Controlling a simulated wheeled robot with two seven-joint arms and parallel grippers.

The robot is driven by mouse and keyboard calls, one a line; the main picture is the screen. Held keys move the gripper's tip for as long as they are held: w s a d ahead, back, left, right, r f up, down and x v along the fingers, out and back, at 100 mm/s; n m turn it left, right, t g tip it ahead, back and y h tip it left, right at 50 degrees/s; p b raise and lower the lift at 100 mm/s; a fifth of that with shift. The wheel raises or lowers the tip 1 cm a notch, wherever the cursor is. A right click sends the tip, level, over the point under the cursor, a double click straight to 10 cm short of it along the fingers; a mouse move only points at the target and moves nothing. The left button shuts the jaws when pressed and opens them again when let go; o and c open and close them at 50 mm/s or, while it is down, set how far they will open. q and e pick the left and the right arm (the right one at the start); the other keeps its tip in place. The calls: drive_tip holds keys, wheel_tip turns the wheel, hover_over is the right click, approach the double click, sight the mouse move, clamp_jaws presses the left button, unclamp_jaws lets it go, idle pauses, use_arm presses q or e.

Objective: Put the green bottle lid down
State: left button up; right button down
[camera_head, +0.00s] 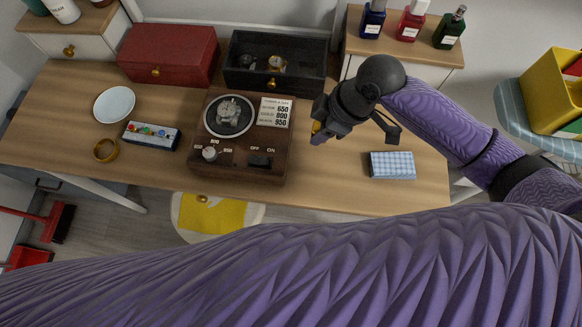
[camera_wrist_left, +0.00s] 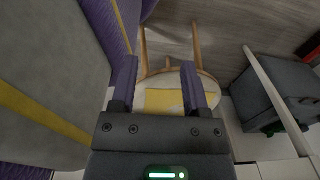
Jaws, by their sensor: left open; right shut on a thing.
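The green bottle (camera_head: 449,29) stands on the white cabinet at the back right, with a dark top; I cannot make out whether that is its lid. My right gripper (camera_head: 318,134) is above the wooden desk, just right of the watch-winder box. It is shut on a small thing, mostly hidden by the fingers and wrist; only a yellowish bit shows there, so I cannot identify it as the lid. My left gripper (camera_wrist_left: 160,78) is open and empty in the left wrist view, over the chair (camera_wrist_left: 166,100). It is not identifiable in the head view.
The wooden desk (camera_head: 335,185) holds the watch-winder box (camera_head: 274,143), a checked blue box (camera_head: 392,165), a white plate (camera_head: 114,104) and a gold ring (camera_head: 106,149). A red box (camera_head: 170,50) and an open black box (camera_head: 300,82) stand behind. Bare desk lies around the checked box.

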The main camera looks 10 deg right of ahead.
sight(305, 163)
drive_tip(key=shift+n, duration=0.4)
drive_tip(key=f+b, duration=0.1)
drive_tip(key=f, duration=0.2)
drive_tip(key=f+b, duration=0.2)
drive_tip(key=f, duration=0.2)
drive_tip(key=s+a+f+b, duration=0.1)
drive_tip(key=f, duration=0.2)
drive_tip(key=shift+s+f+b, duration=0.1)
drive_tip(key=shift+f+b, duration=0.25)
drive_tip(key=shift+b, duration=0.05)
drive_tip(key=shift+r, duration=0.1)
use_arm(q)
wheel_tip(305, 163, down, 5)
drive_tip(key=s+a, duration=0.2)
drive_tip(key=s, duration=0.1)
use_arm(e)
drive_tip(key=shift+c, duration=1.4)
unclamp_jaws()
drive_tip(key=shift+r+p, duration=0.25)
drive_tip(key=shift+p, duration=0.05)
use_arm(q)
wheel_tip(305, 163, up, 5)
drive_tip(key=w+d+p, duration=0.2)
drive_tip(key=w+p, duration=0.1)
drive_tip(key=p, duration=0.1)
drive_tip(key=shift+p, duration=0.3)
use_arm(e)
drive_tip(key=v, duration=1.1)
drive_tip(key=shift+r, duration=0.25)
